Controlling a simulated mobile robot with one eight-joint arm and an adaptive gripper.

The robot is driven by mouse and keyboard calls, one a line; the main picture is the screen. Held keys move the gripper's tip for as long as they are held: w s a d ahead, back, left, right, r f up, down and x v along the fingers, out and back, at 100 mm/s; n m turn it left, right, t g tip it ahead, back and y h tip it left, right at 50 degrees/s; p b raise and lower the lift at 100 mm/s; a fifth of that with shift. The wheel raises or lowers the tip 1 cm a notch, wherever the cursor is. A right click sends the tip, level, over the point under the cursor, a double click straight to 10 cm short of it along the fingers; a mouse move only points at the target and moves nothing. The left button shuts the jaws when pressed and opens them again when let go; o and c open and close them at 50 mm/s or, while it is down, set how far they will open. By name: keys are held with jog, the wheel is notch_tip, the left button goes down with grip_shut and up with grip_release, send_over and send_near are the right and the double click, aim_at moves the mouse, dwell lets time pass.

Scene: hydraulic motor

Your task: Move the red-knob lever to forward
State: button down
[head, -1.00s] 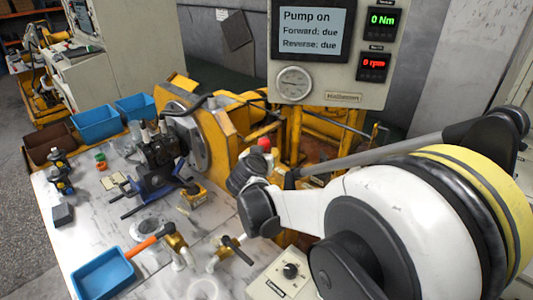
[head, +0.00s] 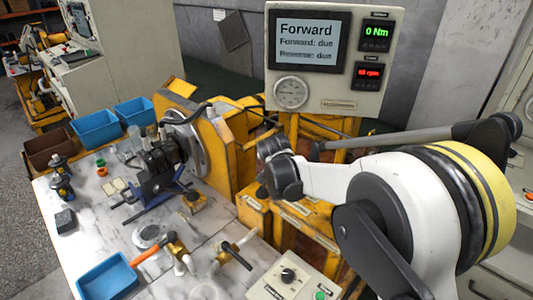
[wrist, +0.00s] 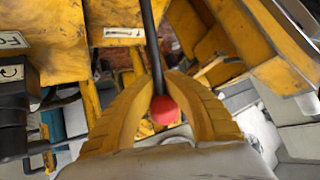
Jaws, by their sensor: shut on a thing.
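In the wrist view the red knob (wrist: 164,110) sits between the two yellow fingers of my gripper (wrist: 159,80). The knob ends a thin black lever rod (wrist: 152,45), which passes between the fingertips toward the top of the view. My gripper is shut on the lever at its knob end. In the head view the knob and the fingers are hidden behind my arm. The display (head: 308,42) reads "Forward", with "Forward: due" and "Reverse: due" below it.
The yellow machine frame (head: 215,150) stands close to my wrist. A motor (head: 160,160) sits on the marble-topped bench (head: 105,225). Blue bins (head: 97,127) stand at its back left, and a blue tray (head: 105,277) at the front. A control box (head: 290,277) is at the front right.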

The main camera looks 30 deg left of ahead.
jog(key=shift+w+d+f+g, duration=0.1)
jog(key=shift+w+f+g, duration=0.1)
jog(key=shift+w+g, duration=0.2)
jog(key=c, duration=1.4)
grip_release()
jog(key=shift+d, duration=0.1)
jog(key=shift+c, duration=0.2)
jog(key=v, duration=1.2)
